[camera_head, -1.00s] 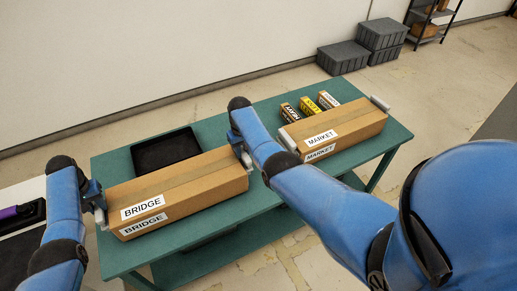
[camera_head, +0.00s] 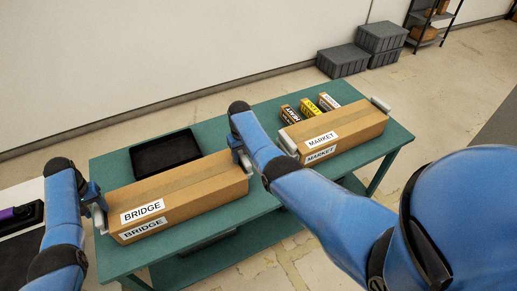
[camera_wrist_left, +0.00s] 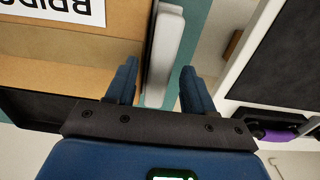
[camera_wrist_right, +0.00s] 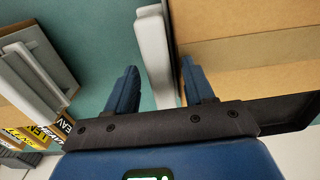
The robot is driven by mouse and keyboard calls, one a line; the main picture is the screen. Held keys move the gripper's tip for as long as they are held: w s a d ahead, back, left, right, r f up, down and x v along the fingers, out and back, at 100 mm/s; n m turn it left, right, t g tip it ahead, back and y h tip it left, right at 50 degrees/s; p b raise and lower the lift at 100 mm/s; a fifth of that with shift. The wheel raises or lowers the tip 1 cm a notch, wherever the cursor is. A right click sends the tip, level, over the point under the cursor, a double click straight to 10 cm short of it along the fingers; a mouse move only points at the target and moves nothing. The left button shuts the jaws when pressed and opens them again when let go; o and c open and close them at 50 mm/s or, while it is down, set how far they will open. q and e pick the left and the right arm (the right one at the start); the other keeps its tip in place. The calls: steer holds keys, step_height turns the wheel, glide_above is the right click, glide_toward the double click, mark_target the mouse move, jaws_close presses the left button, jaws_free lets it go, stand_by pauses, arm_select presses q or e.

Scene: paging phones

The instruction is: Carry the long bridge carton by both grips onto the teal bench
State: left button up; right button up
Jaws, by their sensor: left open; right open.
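The long carton labelled BRIDGE (camera_head: 185,192) rests on the teal bench (camera_head: 265,212), at its left half. It has a pale grip at each end. My left gripper (camera_wrist_left: 158,85) is open at the carton's left end, its fingers on either side of the left grip (camera_wrist_left: 164,45). My right gripper (camera_wrist_right: 160,85) is open at the right end, with its fingers either side of the right grip (camera_wrist_right: 154,50). In the head view my right arm hides much of that right end. Both grips stand between the fingers with gaps showing.
A carton labelled MARKET (camera_head: 335,130) sits to the right on the bench, with several small boxes (camera_head: 308,107) behind it. A black tray (camera_head: 165,152) lies behind the bridge carton. A white surface with a dark mat (camera_head: 18,255) is at the left. Grey crates (camera_head: 343,58) stand by the wall.

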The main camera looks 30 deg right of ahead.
steer(key=shift+r, duration=0.1)
arm_select(q)
step_height(320, 180, up, 11)
steer(key=shift+r, duration=0.15)
arm_select(e)
step_height(320, 180, up, 12)
stand_by(0.6)
arm_select(q)
steer(key=shift+s, duration=0.1)
arm_select(e)
steer(key=shift+w, duration=0.1)
stand_by(0.3)
